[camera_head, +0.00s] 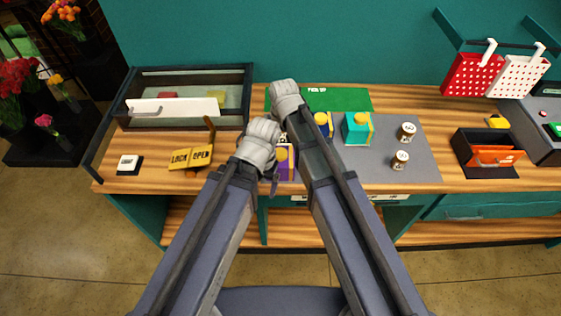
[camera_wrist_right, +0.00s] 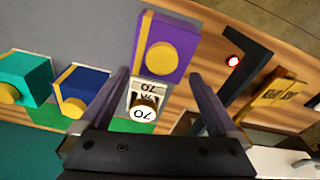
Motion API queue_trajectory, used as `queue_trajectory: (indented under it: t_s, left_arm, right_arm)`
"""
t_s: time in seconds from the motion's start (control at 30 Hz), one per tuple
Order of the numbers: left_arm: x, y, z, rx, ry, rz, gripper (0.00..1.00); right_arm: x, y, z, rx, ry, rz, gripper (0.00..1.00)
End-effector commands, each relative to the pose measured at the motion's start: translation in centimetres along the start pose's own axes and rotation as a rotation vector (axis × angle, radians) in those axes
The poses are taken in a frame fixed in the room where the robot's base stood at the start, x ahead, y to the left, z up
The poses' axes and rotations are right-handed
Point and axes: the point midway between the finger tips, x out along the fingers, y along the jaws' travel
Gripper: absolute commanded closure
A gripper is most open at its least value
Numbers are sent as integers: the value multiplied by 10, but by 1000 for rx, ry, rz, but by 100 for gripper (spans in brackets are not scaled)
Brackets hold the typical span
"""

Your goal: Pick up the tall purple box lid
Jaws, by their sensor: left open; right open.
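The tall purple box (camera_head: 292,173) stands near the table's front edge, partly hidden by my arms. In the right wrist view its purple top (camera_wrist_right: 176,31) shows with a round yellow piece (camera_wrist_right: 162,58) on it. My left gripper (camera_head: 270,180) is beside the box's left side in the head view; its jaws are open, and contact is unclear. My right gripper (camera_wrist_right: 160,76) is open, its fingers either side of a small white jar marked 70 (camera_wrist_right: 143,107), with the purple box beyond; it is hidden behind its arm in the head view.
A blue box (camera_head: 323,124), a teal box (camera_head: 357,128) and two small jars (camera_head: 407,131) (camera_head: 400,160) stand to the right on a grey mat (camera_head: 425,165). A yellow sign (camera_head: 190,158) and a glass-topped case (camera_head: 185,78) are left. An orange-fronted black bin (camera_head: 488,150) is right.

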Motion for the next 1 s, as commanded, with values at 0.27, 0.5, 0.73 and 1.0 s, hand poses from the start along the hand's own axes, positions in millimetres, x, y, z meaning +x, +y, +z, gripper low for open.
queue_trajectory:
  t_s: [0.27,0.5,0.73,1.0]
  left_arm:
    - [20,2,-1,4,0,-1,11]
    - [49,4,-3,9,0,-2,11]
    - [51,5,-3,10,0,-2,11]
    - [50,5,-3,10,0,-2,11]
  right_arm:
    - [20,-1,3,0,0,0,4]
    - [49,-2,5,0,0,0,4]
    - [51,-2,4,0,0,0,4]
    - [51,-2,4,0,0,0,23]
